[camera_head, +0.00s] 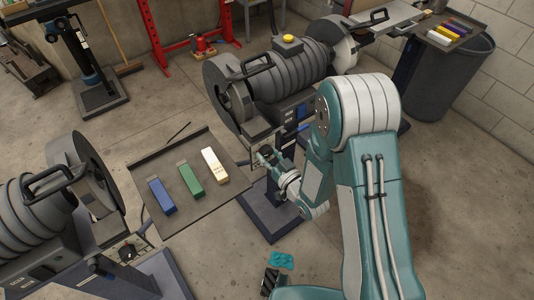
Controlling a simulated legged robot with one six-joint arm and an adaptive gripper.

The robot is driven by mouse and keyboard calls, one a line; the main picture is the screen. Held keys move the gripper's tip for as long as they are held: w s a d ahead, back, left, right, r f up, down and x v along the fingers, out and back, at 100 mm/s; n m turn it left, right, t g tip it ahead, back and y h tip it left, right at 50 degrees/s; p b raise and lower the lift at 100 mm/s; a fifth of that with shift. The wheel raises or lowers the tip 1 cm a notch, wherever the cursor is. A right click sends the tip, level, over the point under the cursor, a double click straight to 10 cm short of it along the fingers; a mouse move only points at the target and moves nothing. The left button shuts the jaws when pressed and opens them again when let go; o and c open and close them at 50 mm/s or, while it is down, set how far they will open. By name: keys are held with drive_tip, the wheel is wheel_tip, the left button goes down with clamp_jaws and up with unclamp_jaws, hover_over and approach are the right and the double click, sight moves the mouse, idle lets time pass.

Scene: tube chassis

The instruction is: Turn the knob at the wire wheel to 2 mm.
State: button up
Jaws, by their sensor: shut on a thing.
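My teal arm reaches down to the front panel (257,142) of the middle grinder (290,72). My gripper (266,157) is at this panel, shut on a small knob there that its fingers mostly hide. The knob's setting and scale are too small to read. The middle grinder has a large dark wheel guard (222,92) at its left end. A second grinder at lower left has a black knob (128,252) on its own panel, well away from my gripper. I cannot tell from this view which wheel is the wire wheel.
A dark tray (145,205) between the grinders holds a blue bar (162,197), a green bar (191,180) and a cream bar (214,166). A dark bin (447,85) stands at right. The right floor is clear.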

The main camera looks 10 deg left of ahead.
drive_tip(key=shift+w+n, duration=0.1)
drive_tip(key=shift+n, duration=0.4)
drive_tip(key=o, duration=1.1)
drive_tip(key=shift+o, duration=0.2)
drive_tip(key=shift+d, duration=0.1)
drive_tip(key=v, duration=0.7)
